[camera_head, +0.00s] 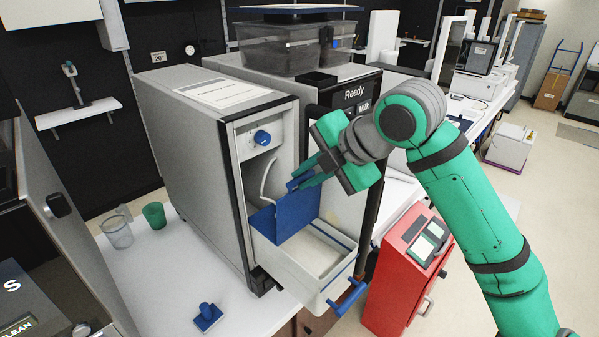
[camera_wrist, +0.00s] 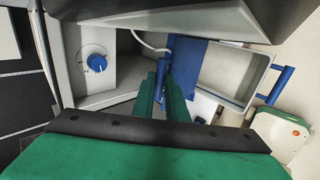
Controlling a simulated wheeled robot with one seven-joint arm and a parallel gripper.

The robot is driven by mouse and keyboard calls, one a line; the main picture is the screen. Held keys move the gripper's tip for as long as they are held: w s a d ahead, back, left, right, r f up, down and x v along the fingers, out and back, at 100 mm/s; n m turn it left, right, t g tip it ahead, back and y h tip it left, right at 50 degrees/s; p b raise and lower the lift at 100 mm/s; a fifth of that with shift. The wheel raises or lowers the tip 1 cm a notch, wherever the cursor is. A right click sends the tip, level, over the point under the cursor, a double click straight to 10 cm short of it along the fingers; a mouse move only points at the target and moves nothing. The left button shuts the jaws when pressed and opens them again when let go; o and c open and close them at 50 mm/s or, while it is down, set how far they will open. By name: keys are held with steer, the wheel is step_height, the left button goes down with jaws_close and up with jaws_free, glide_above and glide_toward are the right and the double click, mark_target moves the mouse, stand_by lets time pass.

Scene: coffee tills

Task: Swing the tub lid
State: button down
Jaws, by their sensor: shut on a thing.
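The white tub (camera_head: 338,280) is pulled out at the front of the grey machine, with a blue handle on its front. Its blue lid (camera_head: 283,221) is tilted up, leaving part of the tub uncovered. In the wrist view the lid (camera_wrist: 188,57) stands beside the open tub (camera_wrist: 246,92). My gripper (camera_head: 302,178) is shut on the blue grip (camera_wrist: 162,72) of the lid, above the tub. The green fingers (camera_wrist: 165,88) hide part of this grip.
A blue knob (camera_head: 262,138) and a pale curved tube (camera_head: 269,178) are inside the bay. A red bin unit (camera_head: 405,270) stands right of the tub. A blue tamper-like tool (camera_head: 207,317), green cup (camera_head: 154,215) and clear jug (camera_head: 117,231) stand on the white counter.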

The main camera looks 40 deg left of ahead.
steer(key=shift+s+d+f, duration=0.1)
steer(key=shift+d+f, duration=0.15)
steer(key=shift+d, duration=0.4)
steer(key=d+f, duration=0.2)
steer(key=d, duration=0.4)
steer(key=shift+s+f, duration=0.2)
stand_by(0.3)
steer(key=shift+d+f, duration=1.3)
steer(key=shift+d, duration=0.15)
